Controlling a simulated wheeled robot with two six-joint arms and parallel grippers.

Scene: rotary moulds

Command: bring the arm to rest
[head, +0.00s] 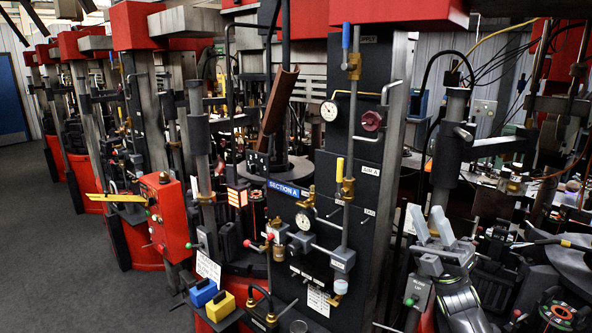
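My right gripper (430,222) is at the lower right of the head view, with its arm coming up from the bottom edge. Its two pale grey fingers point up and stand apart, with a gap between them. I see nothing held in the gap. The gripper appears in front of the machinery, to the right of the dark panel marked SECTION A (345,180). I cannot tell how far it is from the parts behind it. My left gripper is not in view.
The dark panel carries gauges (329,111), valves and pipes. A red control box (165,215) stands to the left. A blue block (203,292) and a yellow block (220,306) are low in front. Dark machine parts crowd the right side. Open grey floor (60,260) lies at the left.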

